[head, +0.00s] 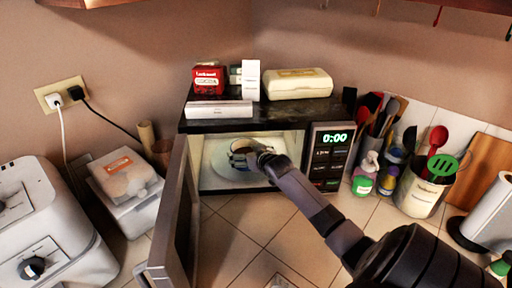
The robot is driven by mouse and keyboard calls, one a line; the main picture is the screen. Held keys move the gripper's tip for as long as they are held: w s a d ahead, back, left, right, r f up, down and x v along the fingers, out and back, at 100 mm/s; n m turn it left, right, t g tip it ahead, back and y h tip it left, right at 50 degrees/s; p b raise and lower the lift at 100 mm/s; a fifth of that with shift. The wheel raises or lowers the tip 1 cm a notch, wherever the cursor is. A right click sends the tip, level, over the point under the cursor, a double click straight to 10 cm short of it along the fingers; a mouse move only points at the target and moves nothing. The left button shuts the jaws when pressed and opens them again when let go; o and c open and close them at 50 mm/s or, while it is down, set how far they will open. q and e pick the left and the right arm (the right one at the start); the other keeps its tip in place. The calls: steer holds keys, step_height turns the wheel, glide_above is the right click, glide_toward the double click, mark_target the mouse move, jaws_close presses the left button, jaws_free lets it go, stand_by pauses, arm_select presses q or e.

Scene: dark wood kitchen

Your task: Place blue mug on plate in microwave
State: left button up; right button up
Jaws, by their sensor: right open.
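The microwave (318,161) stands on the tiled counter with its door (176,215) swung open to the left. Its lit cavity holds a pale round plate (226,174). My right arm reaches in from the lower right, and my right gripper (248,154) is inside the cavity above the plate, with its jaws open. A small rounded shape (238,158) at the fingertips looks like the mug on the plate, but it is partly hidden by the gripper and I cannot make out its blue colour. My left gripper is not in view.
Boxes and a cream container (298,84) sit on top of the microwave. Bottles (364,176) and a utensil crock (420,194) stand close to its right. A white appliance (45,225) and boxes are at the left. The tiles in front are mostly clear.

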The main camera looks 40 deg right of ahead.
steer(key=b+v, duration=0.1)
steer(key=v, duration=0.9)
steer(key=shift+s+r, duration=0.2)
steer(key=shift+s, duration=0.15)
steer(key=shift+f, duration=0.1)
